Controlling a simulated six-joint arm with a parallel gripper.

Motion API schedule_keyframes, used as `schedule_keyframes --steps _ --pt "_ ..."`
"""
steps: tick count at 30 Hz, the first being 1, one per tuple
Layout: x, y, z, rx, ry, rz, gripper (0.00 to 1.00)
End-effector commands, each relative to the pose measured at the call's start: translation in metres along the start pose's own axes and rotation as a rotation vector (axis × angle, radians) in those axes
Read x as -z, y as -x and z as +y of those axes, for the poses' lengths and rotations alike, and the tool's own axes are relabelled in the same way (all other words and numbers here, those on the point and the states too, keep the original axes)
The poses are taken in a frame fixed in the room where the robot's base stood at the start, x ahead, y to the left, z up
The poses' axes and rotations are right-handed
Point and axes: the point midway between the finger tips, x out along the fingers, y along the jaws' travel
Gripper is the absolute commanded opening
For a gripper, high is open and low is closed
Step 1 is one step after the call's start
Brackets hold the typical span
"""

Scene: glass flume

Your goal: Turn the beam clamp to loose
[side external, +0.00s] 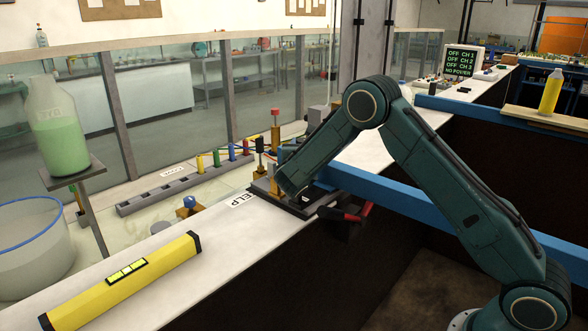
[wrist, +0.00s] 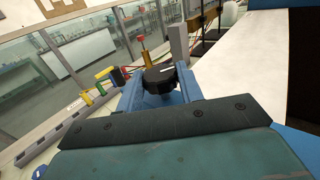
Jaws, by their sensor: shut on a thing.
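A black round knob (wrist: 158,82) with a white mark on top shows in the wrist view; I take it for the beam clamp. My gripper (wrist: 160,92) is shut on it, with one blue finger on each side. In the side external view my gripper (side external: 292,184) is low over the dark base at the counter's edge and hides the knob. The turn position of the knob cannot be read against any scale.
A blue beam (side external: 400,198) runs right from the base. A red-and-black handle (side external: 350,213) hangs by the edge. Colored posts and wires (side external: 233,153) stand behind. A yellow level (side external: 125,282) and a green bottle (side external: 57,140) are at left.

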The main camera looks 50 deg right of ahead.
Motion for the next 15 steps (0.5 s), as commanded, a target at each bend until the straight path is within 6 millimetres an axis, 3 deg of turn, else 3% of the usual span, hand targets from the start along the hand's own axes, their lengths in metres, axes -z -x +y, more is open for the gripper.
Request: schedule_keyframes --steps 15 --pt "-0.0008 -0.0005 -0.0025 -0.136 -0.002 -0.002 0.14"
